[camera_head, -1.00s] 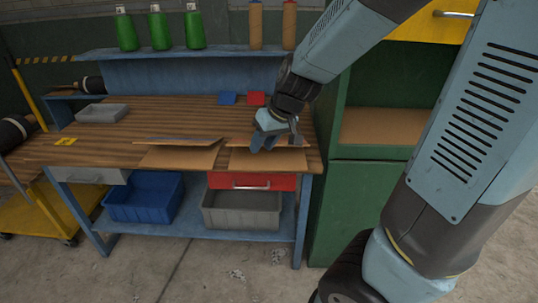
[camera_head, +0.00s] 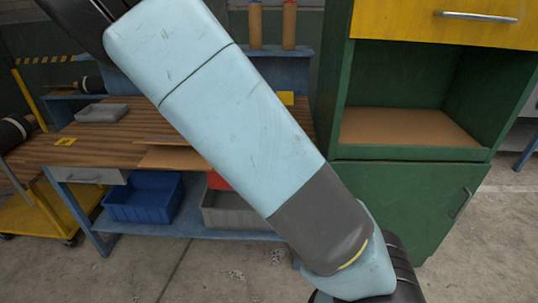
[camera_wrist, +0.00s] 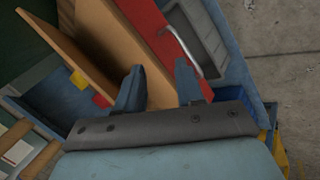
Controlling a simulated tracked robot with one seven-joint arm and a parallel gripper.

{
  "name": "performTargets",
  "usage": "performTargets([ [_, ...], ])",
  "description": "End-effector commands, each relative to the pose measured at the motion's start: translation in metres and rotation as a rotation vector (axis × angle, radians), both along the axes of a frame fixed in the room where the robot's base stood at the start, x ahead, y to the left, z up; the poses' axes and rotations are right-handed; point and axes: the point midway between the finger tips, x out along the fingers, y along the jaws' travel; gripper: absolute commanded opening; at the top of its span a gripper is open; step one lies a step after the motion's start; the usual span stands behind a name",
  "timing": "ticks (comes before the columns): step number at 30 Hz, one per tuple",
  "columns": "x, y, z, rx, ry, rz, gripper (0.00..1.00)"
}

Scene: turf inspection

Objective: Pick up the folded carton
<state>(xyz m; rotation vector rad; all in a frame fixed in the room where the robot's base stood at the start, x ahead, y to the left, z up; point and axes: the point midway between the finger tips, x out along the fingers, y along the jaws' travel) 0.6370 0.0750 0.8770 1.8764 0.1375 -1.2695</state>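The folded cartons are tan flat boards on the wooden workbench. The left one (camera_head: 175,158) shows in part in the head view; my arm hides the bench to its right. In the wrist view a tan carton panel (camera_wrist: 118,40) runs in from the top toward my gripper, with a thinner brown flap (camera_wrist: 62,45) to its left. My gripper (camera_wrist: 158,88) has its two fingers apart, with tan board visible in the gap. I cannot tell whether the board is between the fingers or behind them. The gripper is not visible in the head view.
The workbench (camera_head: 85,150) has a red drawer (camera_wrist: 165,28) under its front edge. A blue bin (camera_head: 146,198) and a grey bin (camera_head: 235,212) sit on its lower shelf. A green cabinet (camera_head: 410,190) stands to the right. A grey tray (camera_head: 102,112) lies at the back left.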

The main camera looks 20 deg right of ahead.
Motion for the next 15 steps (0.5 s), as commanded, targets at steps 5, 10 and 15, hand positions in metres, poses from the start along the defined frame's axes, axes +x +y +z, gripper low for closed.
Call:
performTargets([
  [5,0.013,-0.002,0.013,-0.235,-0.082,0.072,0.37],
  [10,0.022,0.000,0.037,-0.425,-0.163,0.122,0.37],
  [15,0.025,0.005,0.056,-0.542,-0.216,0.149,0.37],
])
